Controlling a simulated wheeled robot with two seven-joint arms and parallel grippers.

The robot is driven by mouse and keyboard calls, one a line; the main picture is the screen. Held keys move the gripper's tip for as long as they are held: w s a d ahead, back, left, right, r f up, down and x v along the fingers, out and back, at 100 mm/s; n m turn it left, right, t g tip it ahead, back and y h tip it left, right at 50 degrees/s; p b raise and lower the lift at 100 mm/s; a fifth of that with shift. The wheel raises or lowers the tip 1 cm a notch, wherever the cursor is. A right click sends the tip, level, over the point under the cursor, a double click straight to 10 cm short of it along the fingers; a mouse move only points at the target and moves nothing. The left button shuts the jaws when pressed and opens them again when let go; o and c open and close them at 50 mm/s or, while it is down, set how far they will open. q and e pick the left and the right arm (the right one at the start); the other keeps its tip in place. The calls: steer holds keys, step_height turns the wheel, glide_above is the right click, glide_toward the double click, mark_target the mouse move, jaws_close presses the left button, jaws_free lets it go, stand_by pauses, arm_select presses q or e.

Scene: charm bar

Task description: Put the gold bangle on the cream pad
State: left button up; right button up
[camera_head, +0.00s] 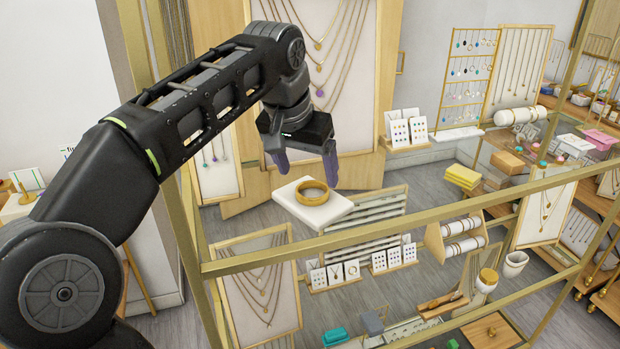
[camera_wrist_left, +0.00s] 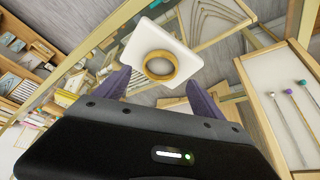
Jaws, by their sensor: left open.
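The gold bangle (camera_head: 312,199) lies flat on a cream-white square pad (camera_head: 335,213) in the middle of the head view. In the left wrist view the bangle (camera_wrist_left: 161,79) rests on the pad (camera_wrist_left: 139,42), towards the edge nearest the gripper. My left gripper (camera_head: 307,174) is open, its purple fingers pointing down just above and behind the bangle. In the wrist view the fingers (camera_wrist_left: 158,80) stand apart, one on each side of the bangle, with nothing visibly held. My right gripper is out of view.
A brass rail (camera_head: 400,217) runs across in front of the pad. A necklace board (camera_head: 325,75) stands behind the gripper. Earring cards (camera_head: 405,128) stand to the right. Below are necklace displays (camera_head: 262,285) and a rack of white rolls (camera_head: 456,236).

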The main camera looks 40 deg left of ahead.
arm_select(q)
steer(key=p+v, duration=0.5)
steer(key=v, duration=0.2)
steer(key=shift+r, duration=0.25)
